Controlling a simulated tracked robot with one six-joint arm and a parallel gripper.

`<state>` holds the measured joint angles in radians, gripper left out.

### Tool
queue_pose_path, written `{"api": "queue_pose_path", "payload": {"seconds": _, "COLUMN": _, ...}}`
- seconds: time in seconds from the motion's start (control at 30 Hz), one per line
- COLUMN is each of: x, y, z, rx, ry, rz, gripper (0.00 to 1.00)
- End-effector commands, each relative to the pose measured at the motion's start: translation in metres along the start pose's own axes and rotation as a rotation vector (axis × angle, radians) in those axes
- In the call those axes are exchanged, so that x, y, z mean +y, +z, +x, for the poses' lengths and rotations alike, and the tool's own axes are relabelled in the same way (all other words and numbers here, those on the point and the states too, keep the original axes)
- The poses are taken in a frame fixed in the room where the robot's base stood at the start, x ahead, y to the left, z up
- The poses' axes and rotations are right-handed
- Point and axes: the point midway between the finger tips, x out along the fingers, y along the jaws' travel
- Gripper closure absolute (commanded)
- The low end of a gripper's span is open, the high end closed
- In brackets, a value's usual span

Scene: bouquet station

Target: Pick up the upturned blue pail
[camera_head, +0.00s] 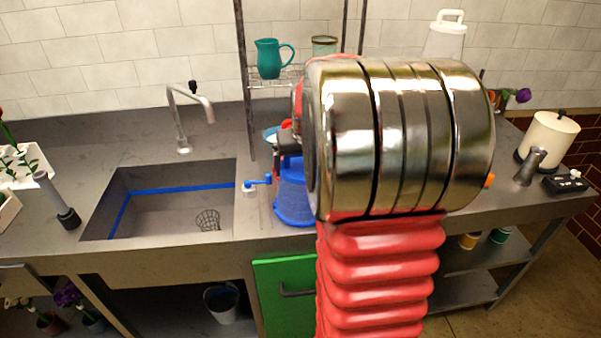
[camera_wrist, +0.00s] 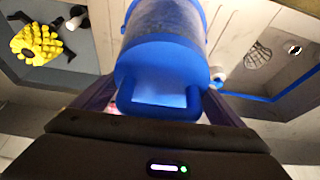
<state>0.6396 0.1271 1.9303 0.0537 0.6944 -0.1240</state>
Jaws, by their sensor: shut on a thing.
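The blue pail (camera_head: 292,198) is upside down, its wide rim low, at the counter to the right of the sink in the head view. My arm hides part of it. In the wrist view the pail (camera_wrist: 160,55) fills the middle, with a flat blue part towards my gripper. My gripper (camera_wrist: 163,97) has one finger on each side of the pail and is shut on it. I cannot tell whether the pail's rim touches the counter.
The sink (camera_head: 165,205) with its tap (camera_head: 184,115) is left of the pail. A small blue-handled valve (camera_head: 257,182) stands close to the pail's left. A wire rack post (camera_head: 244,80) rises behind. A green cabinet door (camera_head: 285,300) is below. A yellow object (camera_wrist: 37,43) shows in the wrist view.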

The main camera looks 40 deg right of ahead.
Motion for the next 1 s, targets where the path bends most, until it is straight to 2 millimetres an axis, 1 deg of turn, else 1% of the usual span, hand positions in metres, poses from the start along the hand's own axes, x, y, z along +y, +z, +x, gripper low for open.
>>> {"api": "queue_pose_path", "payload": {"seconds": 0.17, "x": 0.0, "y": -0.007, "z": -0.013, "rx": 0.005, "ry": 0.0, "rz": 0.0, "gripper": 0.37}}
{"api": "queue_pose_path", "payload": {"seconds": 0.27, "x": 0.0, "y": -0.013, "z": -0.027, "rx": 0.007, "ry": 0.001, "rz": 0.0, "gripper": 0.37}}
{"api": "queue_pose_path", "payload": {"seconds": 0.5, "x": 0.0, "y": -0.029, "z": -0.067, "rx": 0.005, "ry": 0.0, "rz": -0.001, "gripper": 0.37}}
{"api": "queue_pose_path", "payload": {"seconds": 0.6, "x": 0.0, "y": -0.034, "z": -0.079, "rx": 0.004, "ry": 0.0, "rz": -0.001, "gripper": 0.37}}
{"api": "queue_pose_path", "payload": {"seconds": 0.77, "x": 0.0, "y": -0.038, "z": -0.09, "rx": 0.003, "ry": 0.0, "rz": -0.001, "gripper": 0.37}}
{"api": "queue_pose_path", "payload": {"seconds": 1.0, "x": 0.0, "y": -0.038, "z": -0.092, "rx": 0.002, "ry": 0.0, "rz": -0.001, "gripper": 0.37}}
